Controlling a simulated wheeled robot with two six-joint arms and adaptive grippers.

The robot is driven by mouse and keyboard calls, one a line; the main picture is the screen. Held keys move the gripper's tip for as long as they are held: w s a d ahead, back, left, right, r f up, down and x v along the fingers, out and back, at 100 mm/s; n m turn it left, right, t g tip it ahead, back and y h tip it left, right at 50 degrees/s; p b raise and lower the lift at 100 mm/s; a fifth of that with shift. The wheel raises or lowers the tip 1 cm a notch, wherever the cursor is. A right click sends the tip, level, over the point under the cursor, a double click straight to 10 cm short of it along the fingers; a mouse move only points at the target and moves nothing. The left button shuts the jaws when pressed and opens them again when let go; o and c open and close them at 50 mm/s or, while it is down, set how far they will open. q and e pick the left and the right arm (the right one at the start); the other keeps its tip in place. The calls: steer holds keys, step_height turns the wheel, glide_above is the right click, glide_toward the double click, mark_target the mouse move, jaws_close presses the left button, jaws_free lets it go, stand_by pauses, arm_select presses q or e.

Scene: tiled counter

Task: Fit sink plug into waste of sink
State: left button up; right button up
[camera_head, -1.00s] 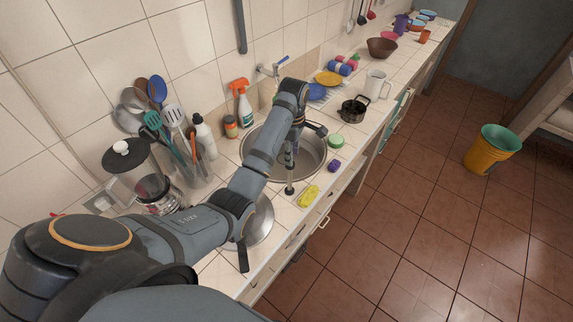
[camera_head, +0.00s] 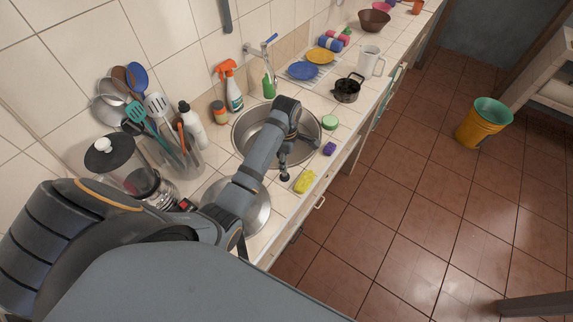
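The round metal sink (camera_head: 243,123) is set into the counter, partly covered by my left arm. Its waste is hidden from view. A small dark piece, which looks like the sink plug (camera_head: 285,178), is at the sink's front rim, left of the yellow sponge. My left gripper (camera_head: 286,165) points down just above this dark piece. Its fingers are small and dark, so I cannot tell whether they are open, shut or touching the piece. My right gripper is out of view.
A yellow sponge (camera_head: 305,181), a purple block (camera_head: 329,149) and a green round item (camera_head: 329,122) lie along the front edge. A spray bottle (camera_head: 232,88) and a tap (camera_head: 265,66) stand behind the sink. A black pot (camera_head: 347,88) is to the right.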

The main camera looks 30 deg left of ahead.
arm_select(q)
steer(key=shift+w+a+f, duration=0.35)
steer(key=shift+w+f, duration=0.1)
steer(key=shift+f, duration=0.25)
steer(key=shift+s+d+r, duration=0.35)
steer(key=shift+d, duration=0.05)
steer(key=c, duration=0.4)
jaws_close()
steer(key=shift+w+a+f, duration=0.1)
steer(key=shift+w+a, duration=0.1)
steer(key=shift+a, duration=0.05)
steer(key=shift+d, duration=0.1)
steer(key=shift+s, duration=0.1)
steer(key=shift+r, duration=0.2)
